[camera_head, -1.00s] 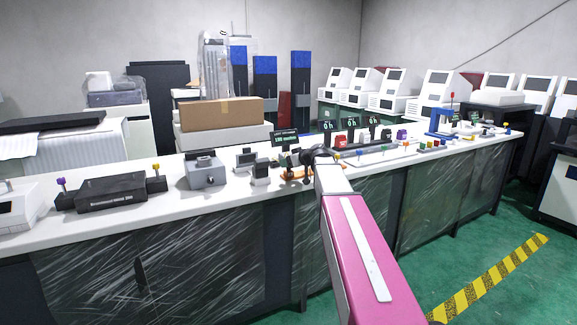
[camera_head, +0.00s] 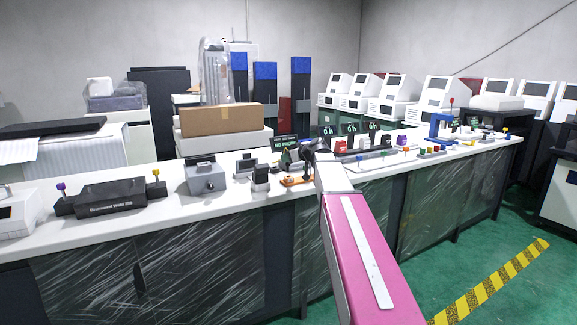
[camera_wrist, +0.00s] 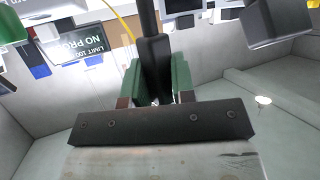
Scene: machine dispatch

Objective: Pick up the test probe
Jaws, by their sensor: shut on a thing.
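The test probe (camera_wrist: 153,48) is a dark, slim body in the wrist view, running up from between my gripper's jaws to the top edge. My gripper (camera_wrist: 157,82) is shut on it, with a green jaw face on each side. Its lower end is hidden by the jaws and the dark gripper plate. In the head view, my gripper (camera_head: 298,156) is small and dark above the white bench, beside a black display; the probe cannot be made out clearly there.
The black display (camera_head: 283,141) reads "NO PROBE"; it appears upside down in the wrist view (camera_wrist: 84,45). An orange stand (camera_head: 296,181) sits below my gripper on the bench (camera_head: 228,210). A grey box (camera_head: 206,179) stands to the left. A yellow cable (camera_wrist: 122,24) passes near the probe.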

